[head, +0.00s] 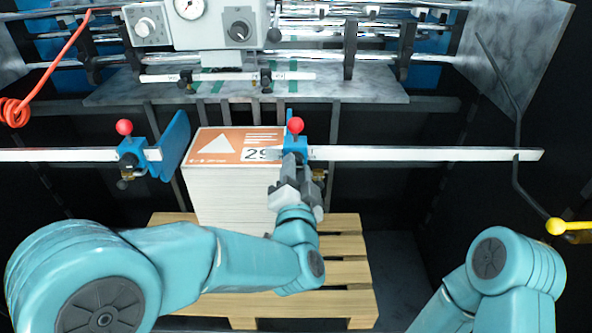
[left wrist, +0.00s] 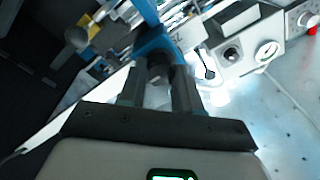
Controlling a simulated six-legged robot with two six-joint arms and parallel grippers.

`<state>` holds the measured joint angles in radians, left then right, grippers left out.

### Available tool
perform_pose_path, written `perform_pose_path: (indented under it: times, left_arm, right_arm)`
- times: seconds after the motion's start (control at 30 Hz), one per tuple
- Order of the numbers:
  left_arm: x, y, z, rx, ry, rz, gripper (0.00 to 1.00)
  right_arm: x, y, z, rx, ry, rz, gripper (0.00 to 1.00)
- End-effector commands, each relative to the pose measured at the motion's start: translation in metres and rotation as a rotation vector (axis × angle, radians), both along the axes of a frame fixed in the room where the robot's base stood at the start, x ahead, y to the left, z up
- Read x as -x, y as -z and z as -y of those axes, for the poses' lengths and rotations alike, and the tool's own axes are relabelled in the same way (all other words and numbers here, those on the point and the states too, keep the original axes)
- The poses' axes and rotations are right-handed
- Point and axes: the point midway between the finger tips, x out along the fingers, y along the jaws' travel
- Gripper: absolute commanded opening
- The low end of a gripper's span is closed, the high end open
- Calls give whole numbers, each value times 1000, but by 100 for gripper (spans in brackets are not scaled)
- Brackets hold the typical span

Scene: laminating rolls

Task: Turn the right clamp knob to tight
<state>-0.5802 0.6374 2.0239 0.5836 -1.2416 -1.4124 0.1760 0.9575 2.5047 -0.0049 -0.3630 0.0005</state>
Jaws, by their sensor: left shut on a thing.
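The right clamp (head: 297,144) is a blue block with a red ball on top, on the pale horizontal rail (head: 430,153). My left gripper (head: 294,168) reaches up to the clamp's front and hides its lower part. In the left wrist view my left gripper (left wrist: 159,88) is shut on the right clamp knob (left wrist: 158,72), a small dark round part between the fingers, just below the blue clamp body (left wrist: 156,46). The knob's turn cannot be read. My right gripper is out of view; only part of my right arm shows at lower right.
The left clamp (head: 132,156) with its blue plate (head: 175,145) sits left of the paper stack (head: 230,200) on a wooden pallet (head: 345,275). The machine (head: 215,30) stands behind. A yellow-ended lever (head: 556,226) is at right, a red coiled hose (head: 15,112) at left.

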Motion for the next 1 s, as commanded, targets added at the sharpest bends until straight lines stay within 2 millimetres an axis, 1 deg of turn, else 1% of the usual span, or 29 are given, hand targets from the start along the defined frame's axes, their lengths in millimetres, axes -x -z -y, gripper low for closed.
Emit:
perform_pose_path:
  times: [0.1,0.13,0.17,0.2,0.47,0.57,0.67,0.77,1.0]
  left_arm:
    - [0,1,0,-2,1,-2,2]
    - [0,1,0,-2,1,-1,43]
    - [0,1,0,-2,1,-1,52]
    - [0,1,0,-1,1,-1,58]
    - [1,0,0,0,1,-1,58]
    - [6,2,1,0,2,-1,58]
    - [21,4,1,1,4,1,58]
    - [46,7,2,0,6,1,58]
    - [110,11,1,-1,6,2,58]
  right_arm:
    - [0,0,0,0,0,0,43]
    - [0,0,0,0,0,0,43]
    - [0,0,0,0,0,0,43]
    - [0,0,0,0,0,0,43]
    - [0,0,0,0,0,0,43]
    - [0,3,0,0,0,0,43]
    - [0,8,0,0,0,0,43]
    - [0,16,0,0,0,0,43]
    - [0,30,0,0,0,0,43]
